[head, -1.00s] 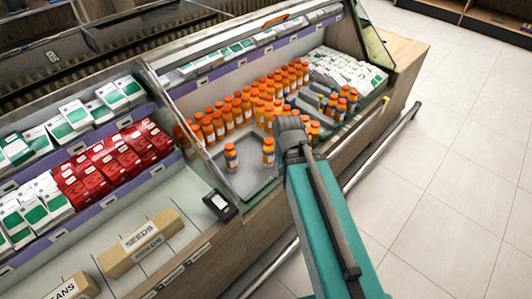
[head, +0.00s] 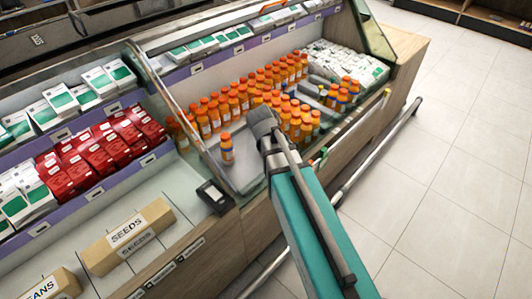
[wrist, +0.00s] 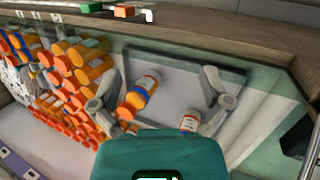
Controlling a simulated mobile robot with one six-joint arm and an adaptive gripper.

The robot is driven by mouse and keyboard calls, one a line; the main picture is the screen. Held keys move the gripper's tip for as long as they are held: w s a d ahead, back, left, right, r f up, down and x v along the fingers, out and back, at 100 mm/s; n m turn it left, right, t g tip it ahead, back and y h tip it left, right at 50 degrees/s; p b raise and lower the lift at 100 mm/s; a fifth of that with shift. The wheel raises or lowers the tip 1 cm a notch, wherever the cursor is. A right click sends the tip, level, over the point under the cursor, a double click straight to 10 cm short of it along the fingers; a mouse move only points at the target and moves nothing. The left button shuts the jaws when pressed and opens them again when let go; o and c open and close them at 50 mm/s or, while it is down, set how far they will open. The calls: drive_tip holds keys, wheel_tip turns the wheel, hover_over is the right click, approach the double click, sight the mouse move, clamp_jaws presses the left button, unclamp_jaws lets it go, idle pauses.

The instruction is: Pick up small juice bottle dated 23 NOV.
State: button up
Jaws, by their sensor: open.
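Several small juice bottles with orange caps stand in the chilled display; no date is legible on any label. One bottle (head: 226,148) stands apart on the grey tray (head: 247,172), left of my gripper (head: 262,122) in the head view. In the wrist view, my gripper (wrist: 163,92) is open, its fingers spread over the tray. One bottle (wrist: 143,92) shows between the fingers, nearer the left one. Another bottle (wrist: 190,120) shows near the right finger, partly hidden by my gripper body. My arm hides part of the tray in the head view.
A dense group of orange-capped bottles (head: 235,98) fills the tray behind and right of my gripper. A clear divider (head: 165,95) stands on the left, and a dark device (head: 214,197) sits on the front ledge. A rail (head: 375,150) runs along the front.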

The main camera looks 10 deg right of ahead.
drive_tip(key=w+a+f+n+t+h+b, duration=0.2)
drive_tip(key=w+a+f+n+h+b, duration=0.1)
drive_tip(key=w+n+b, duration=0.4)
drive_tip(key=w+a+f+n+t+h+b, duration=0.3)
drive_tip(key=w+a+n+h+b, duration=0.1)
drive_tip(key=w+n+b, duration=0.3)
drive_tip(key=shift+w+a+f+n+h+b, duration=0.15)
drive_tip(key=shift+w+a+n+h+b, duration=0.2)
drive_tip(key=shift+w+n, duration=0.65)
drive_tip(key=shift+w+d+m, duration=0.2)
drive_tip(key=shift+w+m, duration=0.05)
drive_tip(key=shift+m, duration=0.15)
drive_tip(key=shift+b+x, duration=0.5)
drive_tip(key=shift+x, duration=0.55)
drive_tip(key=shift+b+x, duration=0.95)
drive_tip(key=shift+x, duration=1.65)
drive_tip(key=shift+w+f, duration=0.1)
